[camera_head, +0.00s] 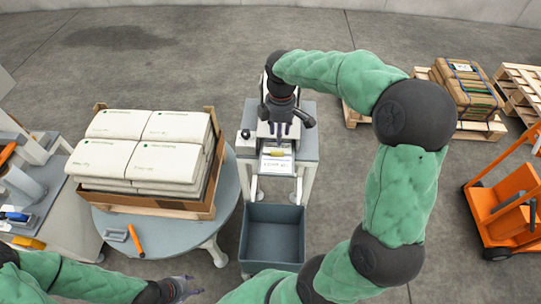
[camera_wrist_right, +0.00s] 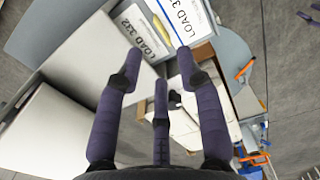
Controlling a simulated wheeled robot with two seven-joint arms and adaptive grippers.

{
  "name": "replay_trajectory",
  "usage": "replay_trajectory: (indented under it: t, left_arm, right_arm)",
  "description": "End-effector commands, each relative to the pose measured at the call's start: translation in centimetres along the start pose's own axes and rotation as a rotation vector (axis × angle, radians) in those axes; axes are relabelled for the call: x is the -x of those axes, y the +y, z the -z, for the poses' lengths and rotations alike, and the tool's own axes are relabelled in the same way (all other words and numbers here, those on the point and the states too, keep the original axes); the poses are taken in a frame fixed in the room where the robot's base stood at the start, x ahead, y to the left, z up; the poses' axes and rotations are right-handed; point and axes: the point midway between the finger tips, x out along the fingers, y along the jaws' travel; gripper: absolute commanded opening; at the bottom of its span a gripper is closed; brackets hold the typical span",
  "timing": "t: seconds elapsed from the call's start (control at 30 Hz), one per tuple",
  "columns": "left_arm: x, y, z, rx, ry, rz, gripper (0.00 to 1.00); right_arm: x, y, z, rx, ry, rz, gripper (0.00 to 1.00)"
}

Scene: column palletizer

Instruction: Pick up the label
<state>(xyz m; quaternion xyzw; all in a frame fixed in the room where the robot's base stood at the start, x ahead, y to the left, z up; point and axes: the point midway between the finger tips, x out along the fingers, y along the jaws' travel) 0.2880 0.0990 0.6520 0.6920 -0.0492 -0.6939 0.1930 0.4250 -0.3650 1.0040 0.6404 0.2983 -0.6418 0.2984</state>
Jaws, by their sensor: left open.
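The label is white with black "LOAD 332" print, and it lies at the stand (camera_head: 305,146) in the middle of the head view. In the right wrist view, one printed white piece (camera_wrist_right: 142,32) shows beyond the fingertips. A second printed white piece (camera_wrist_right: 188,20) with a blue edge is beside it; I cannot tell which one is the loose label. My right gripper (camera_head: 280,128) is above the stand, fingers pointing down. In the wrist view its fingers (camera_wrist_right: 157,68) are spread with nothing held between them. My left gripper (camera_head: 180,288) is open and empty at the bottom left.
A grey bin (camera_head: 273,238) stands in front of the stand. To the left, a round table (camera_head: 225,205) holds a crate of white sacks (camera_head: 150,150) and an orange-handled tool (camera_head: 136,240). Pallets (camera_head: 480,128) and an orange truck (camera_head: 500,212) stand at the right.

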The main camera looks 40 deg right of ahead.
Motion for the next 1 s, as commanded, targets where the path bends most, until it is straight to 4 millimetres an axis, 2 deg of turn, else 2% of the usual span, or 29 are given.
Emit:
replay_trajectory:
  t: [0.2, 0.3, 0.53, 0.8, 1.0]
  left_arm:
    - [-1.3, -0.5, 0.0, 0.000, -0.002, 0.000, 0.51]
    - [-1.6, -0.6, 0.0, 0.000, -0.002, 0.000, 0.51]
    - [-2.2, -0.8, 0.0, 0.000, -0.001, 0.000, 0.51]
    - [-4.1, -1.5, 0.1, 0.000, -0.001, 0.000, 0.51]
    - [-4.1, -1.5, 0.1, 0.000, -0.001, 0.000, 0.51]
  right_arm:
    - [-3.5, -0.1, 0.1, 0.001, -0.001, 0.004, 0.37]
    - [-4.7, 0.0, 0.1, 0.000, 0.000, 0.003, 0.37]
    - [-6.1, 0.1, 0.3, 0.000, -0.001, 0.003, 0.37]
    - [-9.7, 0.4, 0.7, -0.001, -0.001, 0.002, 0.37]
    - [-10.2, 0.4, 0.7, -0.002, 0.001, 0.000, 0.37]
